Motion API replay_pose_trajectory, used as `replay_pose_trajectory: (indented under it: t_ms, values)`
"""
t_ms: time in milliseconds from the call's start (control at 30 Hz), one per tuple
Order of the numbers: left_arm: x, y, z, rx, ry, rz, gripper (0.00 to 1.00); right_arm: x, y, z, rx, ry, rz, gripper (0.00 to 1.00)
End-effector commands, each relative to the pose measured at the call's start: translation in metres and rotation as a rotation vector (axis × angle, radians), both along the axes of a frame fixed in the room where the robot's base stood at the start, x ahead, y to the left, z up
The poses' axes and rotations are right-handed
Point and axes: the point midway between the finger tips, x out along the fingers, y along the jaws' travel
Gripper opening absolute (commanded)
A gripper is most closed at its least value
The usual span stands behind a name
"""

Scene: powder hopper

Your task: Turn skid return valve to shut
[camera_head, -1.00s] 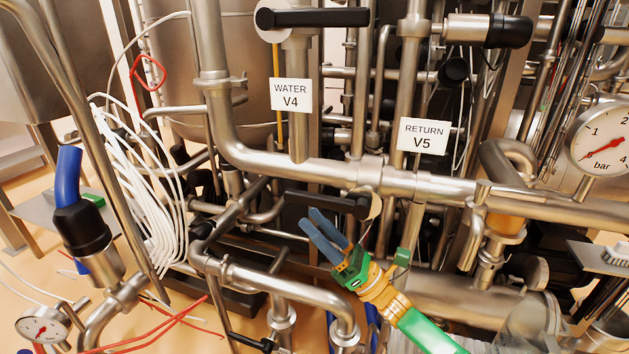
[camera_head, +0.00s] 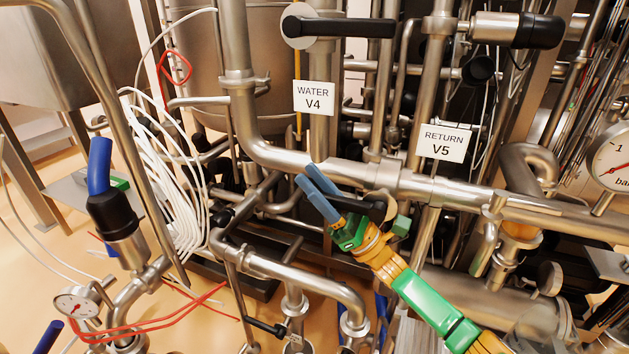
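The RETURN V5 label (camera_head: 443,143) hangs on the pipework right of centre. The black lever handle (camera_head: 358,206) below the horizontal steel pipe runs left from its round pivot (camera_head: 385,207), roughly along that pipe. My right gripper (camera_head: 304,173), green and orange with blue-grey fingers, reaches in from the lower right. Its fingers cross in front of the left part of the handle, with a narrow gap between them. They hide the handle's left end, and I cannot tell whether they touch it. My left gripper is not in view.
Another black lever (camera_head: 345,27) lies horizontal above the WATER V4 label (camera_head: 314,97). A pressure gauge (camera_head: 612,158) is at the right edge, and a small gauge (camera_head: 77,304) at lower left. Steel pipes crowd around my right gripper. White cables (camera_head: 170,190) hang at left.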

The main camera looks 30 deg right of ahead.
Motion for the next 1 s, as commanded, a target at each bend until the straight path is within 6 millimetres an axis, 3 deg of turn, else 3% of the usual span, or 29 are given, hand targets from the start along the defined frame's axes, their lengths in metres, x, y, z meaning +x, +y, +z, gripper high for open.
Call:
replay_pose_trajectory:
  t_ms: [33,100,1000]
  values:
    - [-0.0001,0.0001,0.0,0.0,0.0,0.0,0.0,0.0,0.0,-0.0001,0.0,0.0,0.0,0.18]
    - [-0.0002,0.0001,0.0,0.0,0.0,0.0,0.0,-0.0001,0.0,-0.0002,0.001,0.0,0.001,0.0]
    - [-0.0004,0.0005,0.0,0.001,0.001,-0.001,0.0,-0.0001,0.0,-0.0005,0.0,0.002,0.0,0.0]
